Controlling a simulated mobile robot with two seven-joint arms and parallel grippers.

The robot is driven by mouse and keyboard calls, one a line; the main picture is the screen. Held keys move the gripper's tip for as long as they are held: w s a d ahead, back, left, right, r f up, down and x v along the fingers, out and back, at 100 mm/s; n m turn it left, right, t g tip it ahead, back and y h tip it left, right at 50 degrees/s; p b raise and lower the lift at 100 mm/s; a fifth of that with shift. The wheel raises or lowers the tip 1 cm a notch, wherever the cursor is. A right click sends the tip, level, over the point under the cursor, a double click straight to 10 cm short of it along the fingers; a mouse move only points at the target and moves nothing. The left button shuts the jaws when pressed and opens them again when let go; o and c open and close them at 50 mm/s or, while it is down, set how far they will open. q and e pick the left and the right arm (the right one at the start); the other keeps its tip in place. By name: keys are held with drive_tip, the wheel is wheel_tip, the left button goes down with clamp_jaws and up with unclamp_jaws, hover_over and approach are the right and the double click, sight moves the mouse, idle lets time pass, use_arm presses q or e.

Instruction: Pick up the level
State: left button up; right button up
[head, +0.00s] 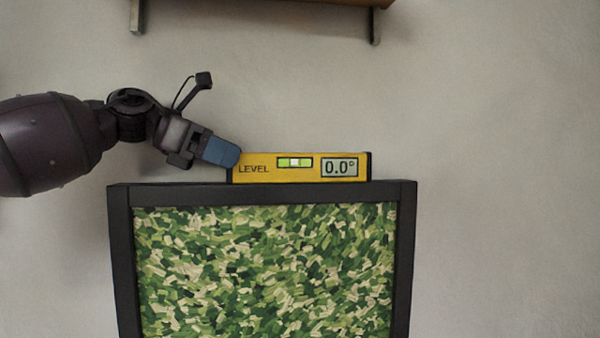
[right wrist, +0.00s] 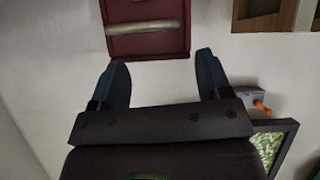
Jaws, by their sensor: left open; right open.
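The level (head: 300,174) is yellow with black ends, a green vial and a display reading 0.0°. In the head view it rests on the top edge of a black picture frame (head: 262,193). My left gripper (head: 222,152) is open at the level's left end, with its blue fingertip overlapping the upper left corner; whether it touches cannot be told. Only one finger shows clearly. In the right wrist view my right gripper (right wrist: 165,82) is open and empty, with two blue fingers apart. The level is not seen in that view.
The frame holds a green and cream mottled picture (head: 262,270) against a pale wall. A wooden shelf (head: 275,3) with brackets is above. In the right wrist view a dark red case (right wrist: 147,28) with a light handle lies beyond the fingers, and a small orange-tipped item (right wrist: 262,106) is at the right.

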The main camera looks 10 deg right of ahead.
sight(246, 183)
use_arm(q)
drive_tip(key=x, duration=0.3)
drive_tip(key=shift+d+f, duration=0.1)
drive_tip(key=shift+d, duration=0.1)
drive_tip(key=shift+s+a, duration=0.1)
drive_tip(key=shift+c, duration=0.5)
drive_tip(key=c, duration=1)
